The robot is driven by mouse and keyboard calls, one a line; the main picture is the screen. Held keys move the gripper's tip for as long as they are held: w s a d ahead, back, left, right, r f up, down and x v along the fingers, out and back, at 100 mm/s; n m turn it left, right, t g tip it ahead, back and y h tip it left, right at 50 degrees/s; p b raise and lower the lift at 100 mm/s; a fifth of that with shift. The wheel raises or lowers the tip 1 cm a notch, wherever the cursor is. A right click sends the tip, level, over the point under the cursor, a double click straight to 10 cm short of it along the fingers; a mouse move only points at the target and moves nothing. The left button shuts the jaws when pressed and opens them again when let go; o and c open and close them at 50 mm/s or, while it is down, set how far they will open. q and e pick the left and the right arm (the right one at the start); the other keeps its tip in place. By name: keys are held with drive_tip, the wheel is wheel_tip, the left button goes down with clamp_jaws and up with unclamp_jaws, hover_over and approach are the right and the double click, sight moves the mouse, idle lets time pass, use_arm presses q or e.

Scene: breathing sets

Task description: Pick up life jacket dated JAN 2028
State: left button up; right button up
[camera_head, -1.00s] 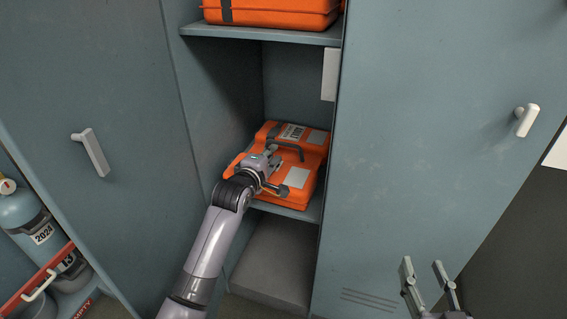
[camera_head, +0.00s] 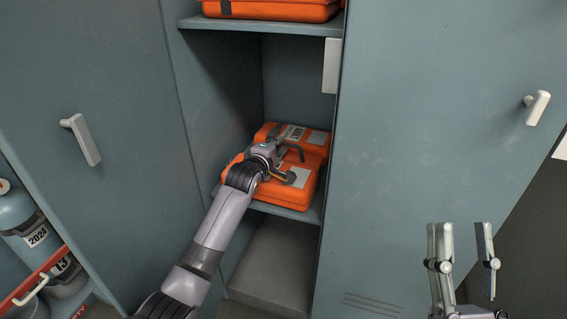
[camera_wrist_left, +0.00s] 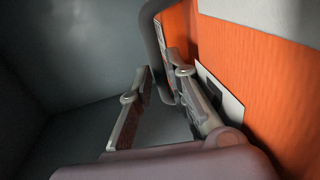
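An orange case (camera_head: 272,188) with a dark carry handle lies on the middle locker shelf. Its white label (camera_head: 294,133) is too small to read, so I cannot tell whether it is dated JAN 2028. My left gripper (camera_head: 284,160) is at the case's handle. In the left wrist view the case's orange side (camera_wrist_left: 265,85) fills the right, and the dark handle (camera_wrist_left: 160,55) passes between my left fingertips (camera_wrist_left: 161,75), which stand apart. My right gripper (camera_head: 460,232) is open and empty in front of the right locker door.
Another orange case (camera_head: 272,9) lies on the upper shelf (camera_head: 262,28). Closed locker doors with handles flank the opening. Gas cylinders (camera_head: 22,215) stand behind a red bar at the lower left. The bottom compartment (camera_head: 278,262) looks empty.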

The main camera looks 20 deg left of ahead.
use_arm(q)
drive_tip(key=shift+w, duration=0.1)
drive_tip(key=shift+c, duration=0.2)
clamp_jaws()
idle(0.5)
drive_tip(key=shift+r, duration=0.1)
